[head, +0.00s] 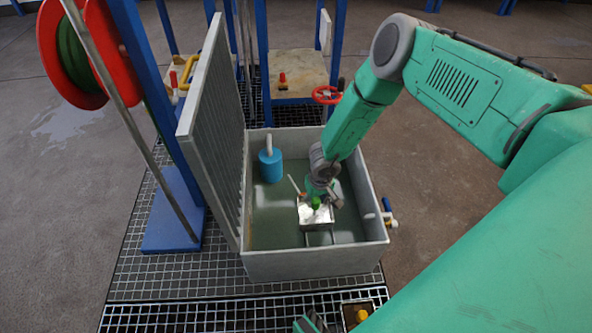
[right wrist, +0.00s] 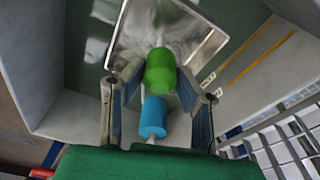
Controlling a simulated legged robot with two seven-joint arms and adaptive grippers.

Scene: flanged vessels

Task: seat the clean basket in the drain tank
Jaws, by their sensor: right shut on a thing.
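The drain tank (head: 315,262) is an open grey box with a greenish floor. The basket (head: 312,217) is a shiny square metal thing with a green knob (head: 316,203). It is inside the tank's outline; I cannot tell if it touches the floor. A thin rectangular frame (head: 320,239) shows just in front of it. My right gripper (head: 322,190) reaches down into the tank and is shut on the green knob. In the right wrist view its fingers (right wrist: 160,80) flank the knob, with the basket (right wrist: 190,28) beyond. Probably my left gripper (head: 309,323) shows only as a fragment.
A blue cylinder (head: 271,167) with a grey pipe stands in the tank's back left. A tall ribbed grey panel (head: 215,135) stands along the tank's left side. A small valve (head: 388,213) sticks out at the right. Behind stand a blue-legged table (head: 300,70) and a red handwheel (head: 327,95).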

